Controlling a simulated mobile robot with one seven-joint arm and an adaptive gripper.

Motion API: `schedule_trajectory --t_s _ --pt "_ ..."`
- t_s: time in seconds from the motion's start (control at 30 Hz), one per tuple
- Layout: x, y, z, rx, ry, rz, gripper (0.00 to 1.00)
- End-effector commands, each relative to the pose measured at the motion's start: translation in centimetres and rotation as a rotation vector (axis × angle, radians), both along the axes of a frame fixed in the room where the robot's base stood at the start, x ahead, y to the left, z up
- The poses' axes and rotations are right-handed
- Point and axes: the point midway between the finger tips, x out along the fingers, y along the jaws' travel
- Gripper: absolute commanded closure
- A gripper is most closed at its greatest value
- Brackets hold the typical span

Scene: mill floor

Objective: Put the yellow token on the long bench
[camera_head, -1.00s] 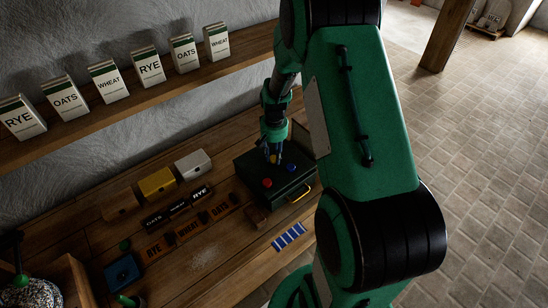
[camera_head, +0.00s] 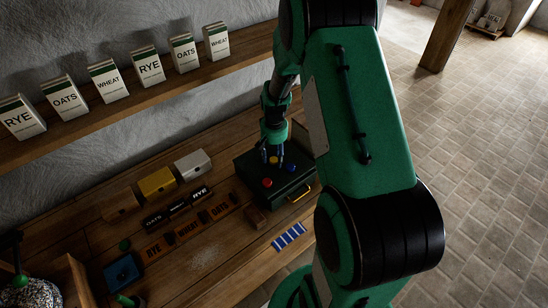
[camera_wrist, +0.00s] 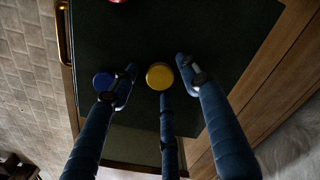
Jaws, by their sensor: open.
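The yellow token (camera_head: 273,160) is a small round disc on top of a dark green box (camera_head: 247,169) on the wooden bench (camera_head: 215,262). It also shows in the wrist view (camera_wrist: 159,76). My gripper (camera_head: 274,156) is open, pointing down over the box lid. In the wrist view, my gripper's three dark blue fingers (camera_wrist: 160,80) are spread around the yellow token, with nothing held. I cannot tell whether any fingertip touches it. A blue token (camera_head: 291,168) and a red token (camera_head: 267,182) lie on the same lid; the blue one is close to one finger.
The box has a yellow handle (camera_head: 299,194) at its front. A blue-and-white striped card (camera_head: 289,237), orange label plates (camera_head: 188,232), a yellow box (camera_head: 157,184) and a white box (camera_head: 193,164) lie on the bench. A shelf of cartons (camera_head: 150,68) runs above. Bare wood shows toward the front.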

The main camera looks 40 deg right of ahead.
Motion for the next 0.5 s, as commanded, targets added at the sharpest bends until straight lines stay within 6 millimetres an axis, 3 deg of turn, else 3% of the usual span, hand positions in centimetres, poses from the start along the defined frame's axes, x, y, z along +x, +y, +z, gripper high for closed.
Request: schedule_trajectory --t_s 0.27,0.5 --pt "0.0 0.0 1.5 -0.001 -0.001 0.000 0.54" --pt "0.1 -0.1 4.9 -0.002 -0.003 0.000 0.54"
